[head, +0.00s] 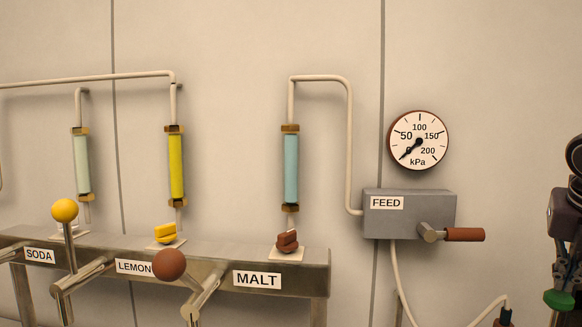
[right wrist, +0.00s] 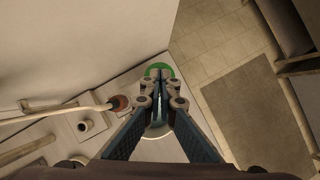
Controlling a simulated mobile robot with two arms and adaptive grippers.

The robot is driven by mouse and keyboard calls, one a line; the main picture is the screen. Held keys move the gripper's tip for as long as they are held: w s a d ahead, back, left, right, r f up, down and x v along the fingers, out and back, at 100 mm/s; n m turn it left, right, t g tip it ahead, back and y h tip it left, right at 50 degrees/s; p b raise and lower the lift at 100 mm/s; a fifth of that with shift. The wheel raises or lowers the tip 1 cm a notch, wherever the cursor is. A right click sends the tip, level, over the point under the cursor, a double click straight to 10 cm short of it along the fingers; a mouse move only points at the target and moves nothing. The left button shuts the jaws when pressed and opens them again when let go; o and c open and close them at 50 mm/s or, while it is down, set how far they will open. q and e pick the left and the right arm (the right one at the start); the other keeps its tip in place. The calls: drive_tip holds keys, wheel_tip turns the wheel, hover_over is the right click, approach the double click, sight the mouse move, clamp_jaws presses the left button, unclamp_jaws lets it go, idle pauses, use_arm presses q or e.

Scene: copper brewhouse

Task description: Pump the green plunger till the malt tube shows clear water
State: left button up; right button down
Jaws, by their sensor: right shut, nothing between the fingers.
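The malt tube (head: 291,168) stands above the MALT label (head: 257,279) in the head view and looks pale blue along its length. The green plunger (head: 559,299) shows only as a small green piece at the right edge. My right gripper (head: 563,279) is directly above it, fingers down. In the right wrist view the gripper (right wrist: 159,78) is shut and empty, its tips over the green plunger top (right wrist: 158,67), which they partly hide. I cannot tell whether they touch. My left gripper is out of view.
The yellow lemon tube (head: 176,166) and pale soda tube (head: 82,164) stand left. The grey FEED box (head: 410,203) has a brown-handled lever (head: 464,235) sticking out right. The gauge (head: 418,140) reads near zero. A brown-ended hose (right wrist: 118,103) lies left of my fingers.

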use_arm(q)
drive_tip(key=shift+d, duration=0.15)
use_arm(e)
drive_tip(key=shift+r+p, duration=0.3)
drive_tip(key=shift+r, duration=0.15)
wheel_tip(320, 180, up, 3)
drive_tip(key=shift+r+p, duration=0.2)
drive_tip(key=shift+p, duration=1)
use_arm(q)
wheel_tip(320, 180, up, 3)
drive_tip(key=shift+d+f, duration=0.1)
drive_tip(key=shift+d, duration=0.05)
use_arm(e)
drive_tip(key=v, duration=1.2)
